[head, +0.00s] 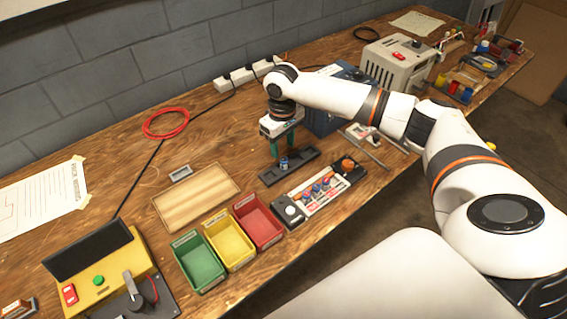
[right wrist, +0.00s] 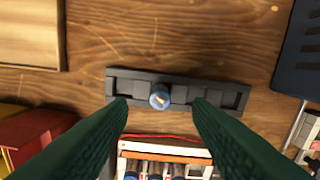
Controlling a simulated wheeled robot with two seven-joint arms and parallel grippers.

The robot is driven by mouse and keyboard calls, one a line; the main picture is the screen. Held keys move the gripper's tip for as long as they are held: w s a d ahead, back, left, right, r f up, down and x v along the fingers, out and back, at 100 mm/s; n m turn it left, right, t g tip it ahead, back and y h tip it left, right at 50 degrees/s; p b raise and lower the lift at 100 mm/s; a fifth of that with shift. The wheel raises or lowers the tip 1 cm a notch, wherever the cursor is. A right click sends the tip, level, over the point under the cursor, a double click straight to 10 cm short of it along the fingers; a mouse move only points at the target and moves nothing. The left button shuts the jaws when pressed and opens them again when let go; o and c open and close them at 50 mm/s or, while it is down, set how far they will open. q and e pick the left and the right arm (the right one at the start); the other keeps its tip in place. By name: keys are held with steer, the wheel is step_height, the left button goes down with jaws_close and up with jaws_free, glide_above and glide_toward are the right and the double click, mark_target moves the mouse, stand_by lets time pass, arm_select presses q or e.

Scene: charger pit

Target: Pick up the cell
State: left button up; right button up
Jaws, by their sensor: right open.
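A blue cell (head: 284,163) stands upright in a black slotted tray (head: 301,165) on the wooden bench. In the right wrist view the cell (right wrist: 159,97) appears as a round blue top near the middle of the black tray (right wrist: 232,97). My right gripper (head: 284,148) points down just above the cell. Its green fingers are open, one on each side of the cell in the wrist view, and hold nothing. I cannot tell the exact height gap. My left gripper is not in view.
A charger (head: 323,193) with several cells lies in front of the tray. Green (head: 200,262), yellow (head: 229,240) and red (head: 258,220) bins and a wooden board (head: 195,197) are to the left. A dark blue box (head: 322,118) stands close behind the gripper.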

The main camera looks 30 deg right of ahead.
mark_target(284, 159)
steer(key=shift+f, duration=0.7)
steer(key=f, duration=0.3)
steer(key=shift+s+d+f, duration=0.1)
steer(key=shift+s+f, duration=0.15)
steer(key=shift+s, duration=0.05)
steer(key=shift+f, duration=0.4)
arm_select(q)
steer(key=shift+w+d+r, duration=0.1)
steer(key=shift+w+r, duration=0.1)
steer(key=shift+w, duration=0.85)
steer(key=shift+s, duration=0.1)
arm_select(e)
steer(key=shift+c, duration=0.3)
jaws_close()
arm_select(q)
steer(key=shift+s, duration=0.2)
